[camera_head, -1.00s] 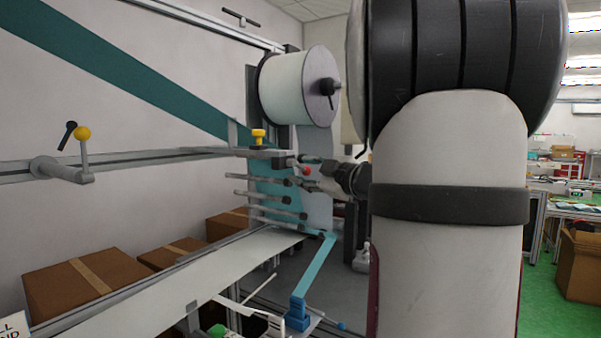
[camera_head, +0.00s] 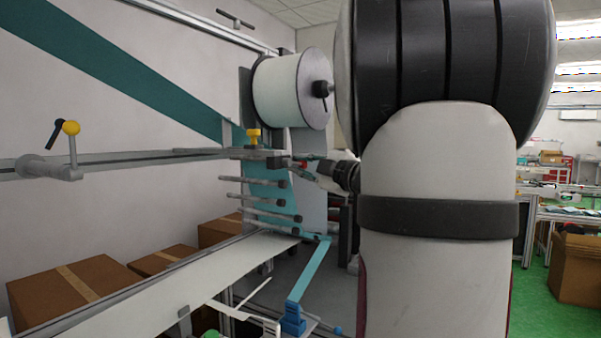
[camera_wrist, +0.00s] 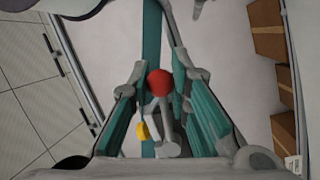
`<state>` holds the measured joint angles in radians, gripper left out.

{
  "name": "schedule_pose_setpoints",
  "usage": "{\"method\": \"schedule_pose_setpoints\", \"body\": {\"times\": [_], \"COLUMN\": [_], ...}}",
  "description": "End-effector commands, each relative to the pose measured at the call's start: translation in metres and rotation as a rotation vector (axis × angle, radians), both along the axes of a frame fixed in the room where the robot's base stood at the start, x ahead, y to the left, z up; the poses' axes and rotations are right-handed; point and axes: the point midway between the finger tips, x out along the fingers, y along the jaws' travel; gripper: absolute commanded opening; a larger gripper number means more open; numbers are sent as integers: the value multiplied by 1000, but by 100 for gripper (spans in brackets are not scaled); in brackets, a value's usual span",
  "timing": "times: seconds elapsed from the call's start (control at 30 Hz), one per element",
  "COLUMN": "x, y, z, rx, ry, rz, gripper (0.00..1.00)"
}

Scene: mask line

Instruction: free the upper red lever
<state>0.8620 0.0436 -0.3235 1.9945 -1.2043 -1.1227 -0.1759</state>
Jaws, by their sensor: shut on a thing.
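The upper red lever shows in the head view as a small red knob (camera_head: 303,164) at the right end of the horizontal rail, under the white roll. In the wrist view its round red knob (camera_wrist: 160,82) sits between the teal-padded fingers, with its grey stem below. My gripper (camera_wrist: 161,88) is shut on the red lever at its knob. In the head view my gripper (camera_head: 318,164) reaches in from the right and is small and partly hidden by my arm. I cannot tell the lever's exact angle.
A yellow knob (camera_head: 253,135) stands on the rail just left of the red one. A yellow-ball lever (camera_head: 71,129) is at far left. Several rollers (camera_head: 262,200) lie below, with teal web between. The white roll (camera_head: 290,90) hangs close above. Cardboard boxes (camera_head: 75,290) stand left.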

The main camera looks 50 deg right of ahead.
Motion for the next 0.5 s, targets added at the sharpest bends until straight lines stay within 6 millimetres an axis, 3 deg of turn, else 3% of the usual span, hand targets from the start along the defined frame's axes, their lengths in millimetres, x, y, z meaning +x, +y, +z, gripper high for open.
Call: {"method": "schedule_pose_setpoints", "body": {"times": [0.17,0.2,0.27,0.5], "x": [0,0,0,0], "y": [0,0,0,0], "z": [1,1,1,0], "rx": [0,0,0,1], "ry": [0,0,0,1], "rz": [1,1,1,0], "gripper": [0,24,38,39]}}
